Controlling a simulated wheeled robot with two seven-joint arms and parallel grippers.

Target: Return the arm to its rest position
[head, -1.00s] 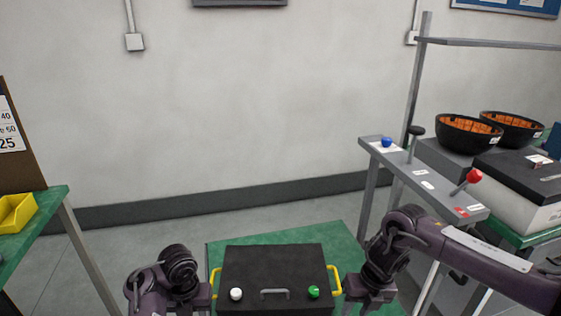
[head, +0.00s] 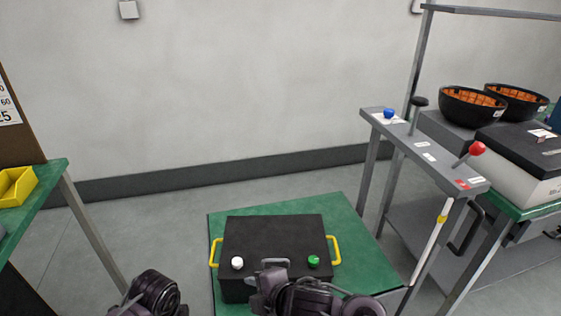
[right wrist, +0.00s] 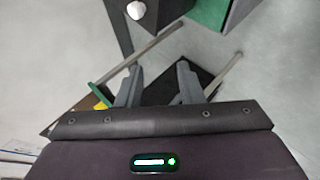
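A black box (head: 290,237) with yellow side handles, a white knob (head: 237,263) and a green knob (head: 314,261) sits on a green-topped surface (head: 350,250). My right arm is folded in front of the box at the bottom of the head view, with the right gripper (head: 264,284) near the box's front edge. In the right wrist view the two fingers of the right gripper (right wrist: 158,84) stand apart with nothing held between them. Part of my left arm shows at the bottom left of the head view; its gripper is out of frame.
A yellow bin (head: 14,186) sits on the green table at the left. Floor between is clear.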

